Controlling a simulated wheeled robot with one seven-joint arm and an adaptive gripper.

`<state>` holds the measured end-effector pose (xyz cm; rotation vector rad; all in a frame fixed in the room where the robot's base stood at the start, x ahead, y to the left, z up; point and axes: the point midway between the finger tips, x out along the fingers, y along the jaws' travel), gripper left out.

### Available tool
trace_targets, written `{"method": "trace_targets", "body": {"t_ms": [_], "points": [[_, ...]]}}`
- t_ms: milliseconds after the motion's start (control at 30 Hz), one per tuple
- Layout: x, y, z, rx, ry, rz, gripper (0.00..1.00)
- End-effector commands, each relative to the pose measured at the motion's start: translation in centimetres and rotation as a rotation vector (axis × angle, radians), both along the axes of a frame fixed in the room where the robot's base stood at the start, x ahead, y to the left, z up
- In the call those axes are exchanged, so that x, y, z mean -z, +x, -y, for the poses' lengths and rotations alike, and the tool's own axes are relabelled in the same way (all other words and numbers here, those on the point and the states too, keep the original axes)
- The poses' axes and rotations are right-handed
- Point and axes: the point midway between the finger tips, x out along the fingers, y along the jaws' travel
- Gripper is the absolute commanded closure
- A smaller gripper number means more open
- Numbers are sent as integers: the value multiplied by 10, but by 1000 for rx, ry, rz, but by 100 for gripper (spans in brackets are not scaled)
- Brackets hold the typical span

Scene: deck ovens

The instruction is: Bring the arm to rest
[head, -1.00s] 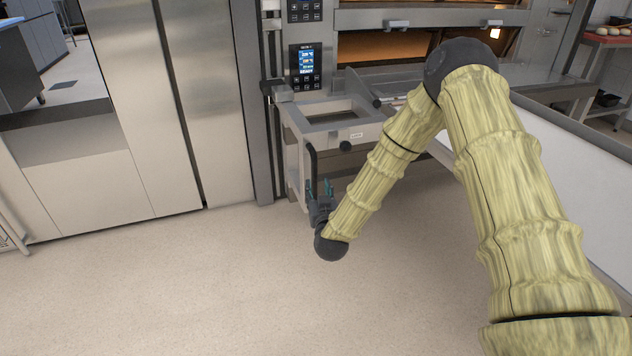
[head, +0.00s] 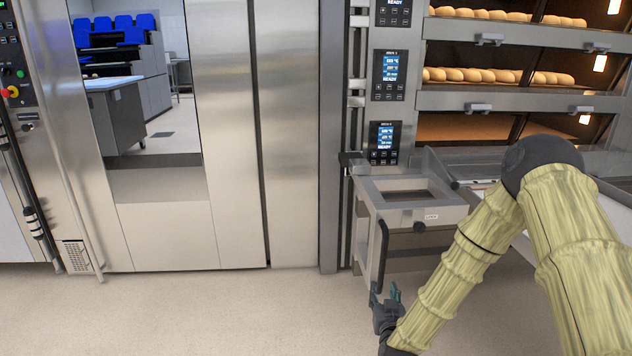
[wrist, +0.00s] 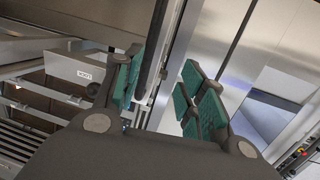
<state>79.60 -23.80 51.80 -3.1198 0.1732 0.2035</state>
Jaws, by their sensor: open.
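My gripper (head: 385,292) is low in the head view, at the end of my arm, beside the lower end of a black upright handle (head: 383,255). The handle is on the front of a steel frame (head: 410,184) below the oven controls. In the wrist view my gripper (wrist: 165,88) has its two green-padded fingers apart, with nothing held. A dark bar (wrist: 157,45) shows in the gap between them; I cannot tell how near it is to the pads.
The deck oven, with loaves (head: 470,75) on its decks, stands behind my arm. Steel cabinet doors (head: 225,130) are to the left. The pale floor (head: 200,310) in front is clear.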

Motion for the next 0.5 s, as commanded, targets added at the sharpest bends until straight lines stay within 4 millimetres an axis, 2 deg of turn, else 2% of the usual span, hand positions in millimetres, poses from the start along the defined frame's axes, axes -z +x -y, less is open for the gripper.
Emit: {"method": "trace_targets", "body": {"t_ms": [33,200,367,500], "points": [[23,-16,-7,-24,6,-65,59],[96,-80,-25,-90,40,-304,59],[154,-152,-34,-130,67,-533,59],[195,-222,-37,-146,88,-736,59]]}}
